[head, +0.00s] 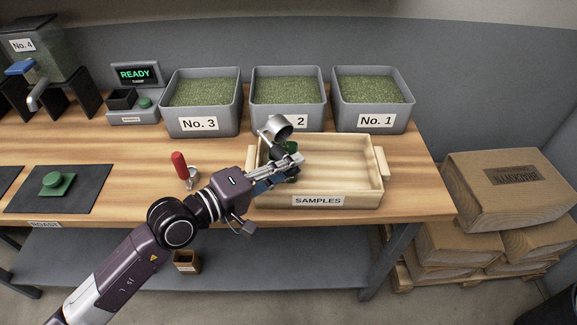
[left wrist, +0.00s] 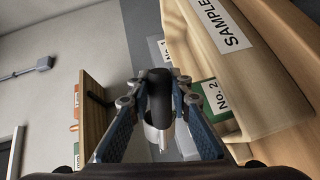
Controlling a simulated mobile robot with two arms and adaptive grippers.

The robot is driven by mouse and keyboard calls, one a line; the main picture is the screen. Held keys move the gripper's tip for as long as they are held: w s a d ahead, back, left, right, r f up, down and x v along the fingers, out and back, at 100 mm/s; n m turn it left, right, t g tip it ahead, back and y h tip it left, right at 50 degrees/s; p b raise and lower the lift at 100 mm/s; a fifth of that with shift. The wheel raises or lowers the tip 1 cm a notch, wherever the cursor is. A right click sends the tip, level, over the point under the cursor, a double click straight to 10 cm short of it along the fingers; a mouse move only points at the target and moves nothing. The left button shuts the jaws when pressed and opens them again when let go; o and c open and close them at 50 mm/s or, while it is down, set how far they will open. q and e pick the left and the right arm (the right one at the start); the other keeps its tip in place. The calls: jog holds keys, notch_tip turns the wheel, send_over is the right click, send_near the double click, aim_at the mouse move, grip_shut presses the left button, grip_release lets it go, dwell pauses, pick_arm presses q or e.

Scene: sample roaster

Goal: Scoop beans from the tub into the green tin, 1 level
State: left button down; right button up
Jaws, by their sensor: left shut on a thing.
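My left gripper (head: 290,165) is over the left part of the wooden samples tray (head: 375,165), shut on a scoop (head: 278,128) with a metal cup raised behind the fingers. In the left wrist view the scoop's dark handle (left wrist: 158,85) sits between the fingers. The cup's contents cannot be made out. A green tin (head: 291,176) is in the tray, mostly hidden by the gripper; its No. 2 label shows in the left wrist view (left wrist: 217,99). Bean tubs No. 3 (head: 202,126), No. 2 (head: 271,121) and No. 1 (head: 355,123) stand behind, full of green beans. My right gripper is not in view.
A red-handled tool (head: 180,166) stands left of the tray. A scale reading READY (head: 134,75) is left of the tubs. The tray's right half is empty. Sacks (head: 510,185) are stacked at right.

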pick_arm(q)
jog(key=shift+f+m+t+b, duration=0.3)
jog(key=shift+f+m+b, duration=0.7)
jog(key=shift+b, duration=0.4)
jog(key=shift+f+m+b, duration=0.25)
jog(key=shift+m+b, duration=0.25)
jog(key=shift+b, duration=0.2)
jog(key=shift+r+p, duration=0.4)
jog(key=shift+r, duration=1.1)
